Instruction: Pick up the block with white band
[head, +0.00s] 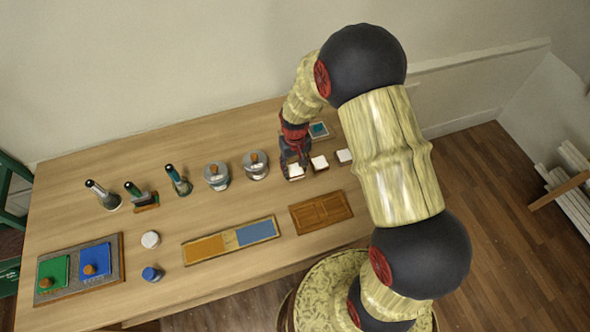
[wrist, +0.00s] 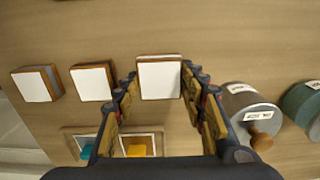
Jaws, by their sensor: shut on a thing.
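Three wooden blocks with white tops stand in a row on the table. The block nearest the jars (head: 296,173) is between the fingers of my gripper (head: 293,163). In the wrist view this block (wrist: 160,79) shows its white top and brown edges, with a finger close on each side; my gripper is shut on it. The middle block (head: 319,163) is beside it, also in the wrist view (wrist: 92,82). The end block (head: 344,156) is farther along, at left in the wrist view (wrist: 37,84). I cannot tell which block has a white band.
Two lidded jars (head: 216,175) stand left of my gripper; one is close in the wrist view (wrist: 250,110). A small tray (wrist: 158,145) holds teal and yellow pieces. A wooden panel (head: 321,212) and a two-coloured board (head: 231,241) lie toward the front.

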